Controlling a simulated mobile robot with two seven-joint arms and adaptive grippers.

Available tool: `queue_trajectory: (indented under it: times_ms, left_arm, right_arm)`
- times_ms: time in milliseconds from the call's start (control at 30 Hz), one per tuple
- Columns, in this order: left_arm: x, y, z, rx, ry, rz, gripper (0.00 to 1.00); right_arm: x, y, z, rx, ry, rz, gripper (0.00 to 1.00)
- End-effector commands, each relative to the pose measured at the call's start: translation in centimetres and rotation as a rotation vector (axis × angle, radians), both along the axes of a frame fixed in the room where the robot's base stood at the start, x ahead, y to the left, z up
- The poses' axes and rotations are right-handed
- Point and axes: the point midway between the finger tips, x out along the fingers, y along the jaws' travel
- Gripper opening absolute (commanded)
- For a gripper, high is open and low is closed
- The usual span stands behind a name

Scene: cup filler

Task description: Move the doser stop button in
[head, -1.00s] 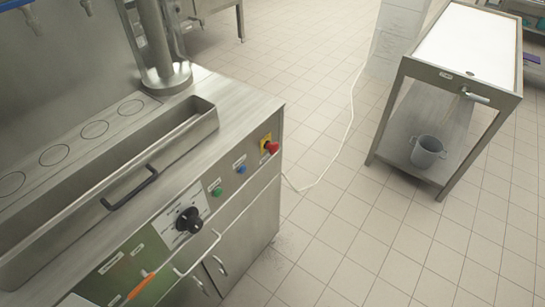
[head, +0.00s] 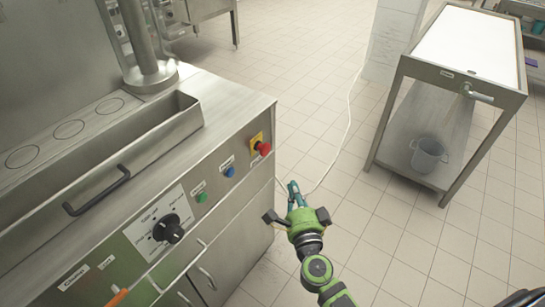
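A red mushroom-shaped button (head: 263,148) on a yellow plate sits at the right end of the steel machine's front panel in the head view. A blue button (head: 230,172) and a green button (head: 201,197) sit to its left. Their labels are too small to read, so I cannot tell which is the doser stop. My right gripper (head: 295,189) is in front of the panel, below and right of the red button, apart from all the buttons. Its teal fingertips look close together and hold nothing visible; whether they touch is unclear. My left gripper is not in view.
A black dial (head: 168,229) and a black trough handle (head: 96,192) are further left on the machine (head: 225,95). A steel table (head: 440,73) with a bucket (head: 427,153) on its lower shelf stands at right.

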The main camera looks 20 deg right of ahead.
Motion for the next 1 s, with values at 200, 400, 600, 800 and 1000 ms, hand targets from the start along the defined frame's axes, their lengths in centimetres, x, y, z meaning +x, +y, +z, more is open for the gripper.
queue_trajectory:
  times_ms: [200, 400, 600, 800, 1000]
  left_arm:
    - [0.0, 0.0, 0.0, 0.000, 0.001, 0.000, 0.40]
    - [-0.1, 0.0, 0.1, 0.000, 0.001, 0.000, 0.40]
    - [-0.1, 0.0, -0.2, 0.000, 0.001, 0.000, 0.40]
    - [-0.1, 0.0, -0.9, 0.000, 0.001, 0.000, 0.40]
    - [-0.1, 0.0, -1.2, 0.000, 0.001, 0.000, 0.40]
  right_arm:
    - [0.5, 0.0, 0.1, -0.002, -0.001, 0.001, 0.00]
    - [3.3, -0.4, 0.1, -0.003, -0.003, 0.002, 0.00]
    - [7.7, -0.9, 0.0, -0.004, -0.002, 0.002, 0.00]
    - [11.1, -0.3, -0.1, -0.001, -0.001, 0.004, 0.00]
    - [12.8, 1.0, -0.1, -0.002, 0.000, 0.002, 0.00]
